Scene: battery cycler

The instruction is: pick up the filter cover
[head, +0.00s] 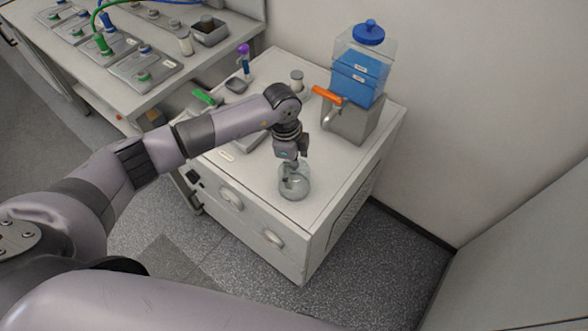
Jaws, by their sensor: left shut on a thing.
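My left gripper (292,166) points down over the front part of the white cabinet top (262,180). It is shut on a clear, rounded glass piece (296,190), which fits the filter cover, though the picture is too small to be sure. The fingertips are at the top of the glass and partly hidden by it. The glass is upright, at or just above the cabinet top; I cannot tell whether it touches. My right gripper is not in view.
A blue-lidded water tank (360,65) on a grey base with an orange-handled tap (328,95) stands behind right. A small jar (297,80) and a purple-capped tube (244,60) stand at the back. A bench with cell holders (142,70) is at upper left.

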